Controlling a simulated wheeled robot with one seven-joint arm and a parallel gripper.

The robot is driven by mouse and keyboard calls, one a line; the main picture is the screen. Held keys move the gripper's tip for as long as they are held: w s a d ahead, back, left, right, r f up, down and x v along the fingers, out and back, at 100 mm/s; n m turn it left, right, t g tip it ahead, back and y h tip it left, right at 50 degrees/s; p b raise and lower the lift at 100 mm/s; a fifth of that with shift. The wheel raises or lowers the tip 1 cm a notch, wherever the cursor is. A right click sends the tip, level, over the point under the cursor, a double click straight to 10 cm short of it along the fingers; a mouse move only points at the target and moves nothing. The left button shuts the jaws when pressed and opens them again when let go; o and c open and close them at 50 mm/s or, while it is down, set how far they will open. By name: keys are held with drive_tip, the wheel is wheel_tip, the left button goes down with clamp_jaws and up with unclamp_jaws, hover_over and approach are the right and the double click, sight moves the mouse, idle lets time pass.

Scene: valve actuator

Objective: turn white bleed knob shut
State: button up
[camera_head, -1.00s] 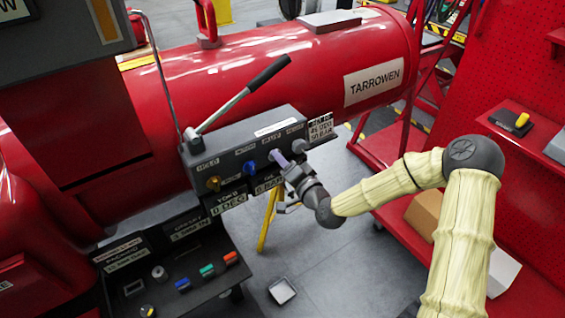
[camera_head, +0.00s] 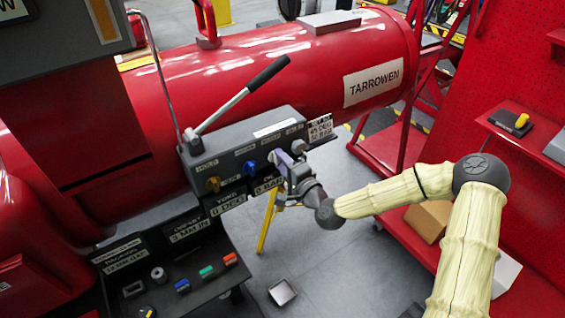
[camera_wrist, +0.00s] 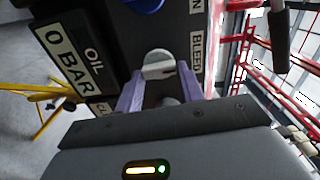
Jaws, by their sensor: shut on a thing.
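The white bleed knob (camera_wrist: 158,65) shows in the wrist view on the dark valve panel, beside the "BLEED" label (camera_wrist: 197,50). It has a raised bar across its face. My gripper (camera_wrist: 160,88) has its two purple fingers on either side of the knob, shut on it. In the head view my gripper (camera_head: 281,163) is at the right part of the panel front (camera_head: 240,150), and its fingers and wrist hide the knob there.
A yellow stand (camera_head: 267,220) is below. A red shelf unit (camera_head: 480,170) stands at right.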

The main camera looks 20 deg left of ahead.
drive_tip(key=o, duration=1)
drive_tip(key=p+v, duration=0.8)
drive_tip(key=v, duration=0.9)
drive_tip(key=shift+d, duration=0.2)
drive_tip(key=shift+s+f, duration=0.1)
